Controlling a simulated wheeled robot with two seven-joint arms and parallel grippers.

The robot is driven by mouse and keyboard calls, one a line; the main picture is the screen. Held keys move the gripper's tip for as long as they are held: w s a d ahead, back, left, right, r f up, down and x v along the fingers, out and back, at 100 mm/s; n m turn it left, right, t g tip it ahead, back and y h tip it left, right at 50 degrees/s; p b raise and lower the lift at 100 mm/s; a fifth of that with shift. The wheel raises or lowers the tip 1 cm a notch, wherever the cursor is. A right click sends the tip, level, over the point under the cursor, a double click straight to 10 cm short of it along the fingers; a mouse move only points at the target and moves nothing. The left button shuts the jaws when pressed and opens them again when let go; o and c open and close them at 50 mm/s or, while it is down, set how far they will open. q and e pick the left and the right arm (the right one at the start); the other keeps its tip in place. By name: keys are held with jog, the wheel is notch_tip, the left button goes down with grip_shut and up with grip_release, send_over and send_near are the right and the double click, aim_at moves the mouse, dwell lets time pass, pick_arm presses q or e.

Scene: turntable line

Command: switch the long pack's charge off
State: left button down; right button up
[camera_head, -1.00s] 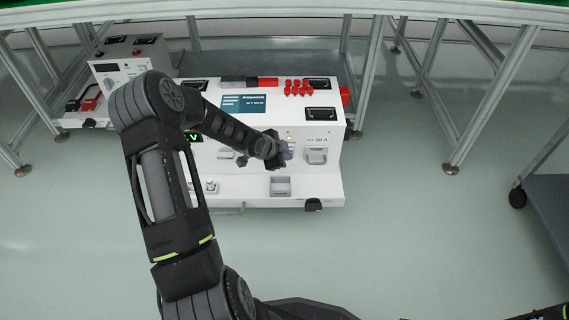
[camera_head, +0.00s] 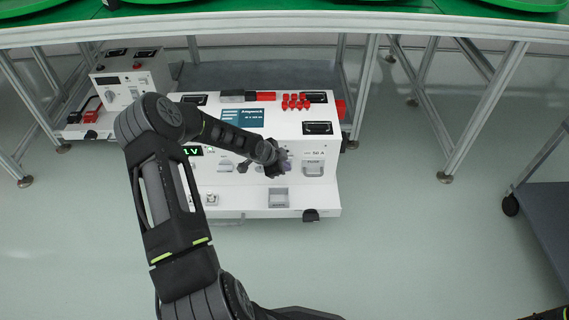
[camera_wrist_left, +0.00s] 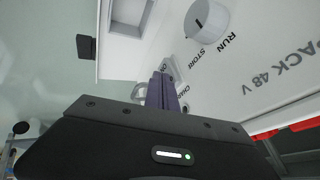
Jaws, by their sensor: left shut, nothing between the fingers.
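The large white pack (camera_head: 255,200) stands on the floor under the bench, with a green voltage readout at the left of its front. My left gripper (camera_head: 286,163) is shut at the front panel, left of the "50 A" label. In the left wrist view its closed fingers (camera_wrist_left: 162,92) reach the panel beside small lettering, with nothing visible between them. They cover the spot by that lettering, so I cannot tell a switch's position or whether they touch it. A grey RUN/STORE knob (camera_wrist_left: 205,20) sits near the fingers.
A smaller white unit (camera_head: 132,77) stands at the back left. Red terminals (camera_head: 296,101) and black handles are on the pack's top. Bench legs (camera_head: 484,112) stand on both sides, and a dark cart (camera_head: 545,215) is at the right. The floor in front is clear.

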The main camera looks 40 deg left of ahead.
pick_arm(q)
jog(key=shift+r+p, duration=0.7)
jog(key=shift+r, duration=0.15)
pick_arm(e)
jog(key=shift+r, duration=0.7)
jog(key=shift+s, duration=0.15)
